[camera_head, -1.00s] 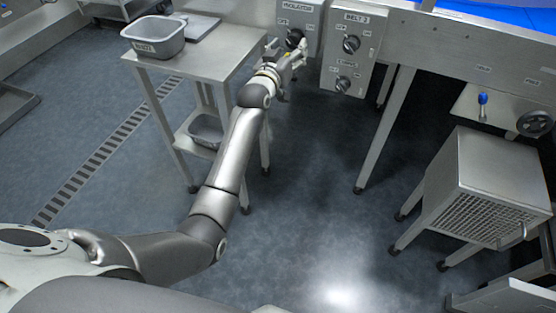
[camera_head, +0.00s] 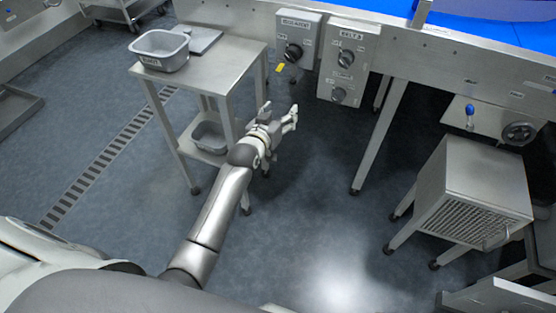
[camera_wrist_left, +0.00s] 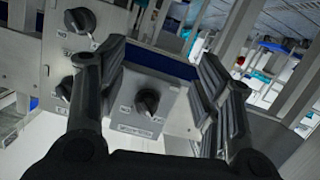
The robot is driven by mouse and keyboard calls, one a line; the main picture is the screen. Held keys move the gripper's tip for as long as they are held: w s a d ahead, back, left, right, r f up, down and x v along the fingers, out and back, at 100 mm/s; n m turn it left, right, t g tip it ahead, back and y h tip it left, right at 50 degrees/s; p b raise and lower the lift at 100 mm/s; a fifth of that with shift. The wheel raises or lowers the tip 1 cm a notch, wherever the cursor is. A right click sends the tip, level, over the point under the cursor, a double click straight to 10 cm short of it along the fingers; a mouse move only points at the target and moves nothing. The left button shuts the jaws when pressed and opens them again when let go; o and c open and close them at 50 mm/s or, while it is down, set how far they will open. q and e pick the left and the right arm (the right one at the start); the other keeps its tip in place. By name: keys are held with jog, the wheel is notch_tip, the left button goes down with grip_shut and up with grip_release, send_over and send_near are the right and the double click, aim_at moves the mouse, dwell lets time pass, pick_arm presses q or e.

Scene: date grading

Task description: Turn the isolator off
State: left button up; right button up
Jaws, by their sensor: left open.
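The isolator is a grey box (camera_head: 298,22) with a dark rotary knob (camera_head: 292,53), mounted on the steel frame left of the belt box. Its front is clear of my arm in the head view. I cannot read for sure which mark the knob points to. My left gripper (camera_head: 280,112) is open and empty, below and in front of the isolator. In the left wrist view the isolator knob (camera_wrist_left: 147,101) shows between the spread fingers of the left gripper (camera_wrist_left: 162,75), apart from both. My right gripper is not in view.
The belt box (camera_head: 350,40) with two knobs stands close right of the isolator. A steel side table (camera_head: 215,70) with a grey tub (camera_head: 160,52) stands to the left. A yellow tag (camera_head: 279,67) hangs below the isolator. Open floor lies to the right of my arm.

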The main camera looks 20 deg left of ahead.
pick_arm(q)
jog(key=s+d+f+g+p, duration=0.1)
jog(key=s+f+p, duration=0.1)
jog(key=s+f, duration=0.2)
jog(key=s+d+f+m+g+p, duration=0.1)
jog(key=s+f, duration=0.3)
jog(key=f, duration=0.5)
jog(key=shift+g+p, duration=0.8)
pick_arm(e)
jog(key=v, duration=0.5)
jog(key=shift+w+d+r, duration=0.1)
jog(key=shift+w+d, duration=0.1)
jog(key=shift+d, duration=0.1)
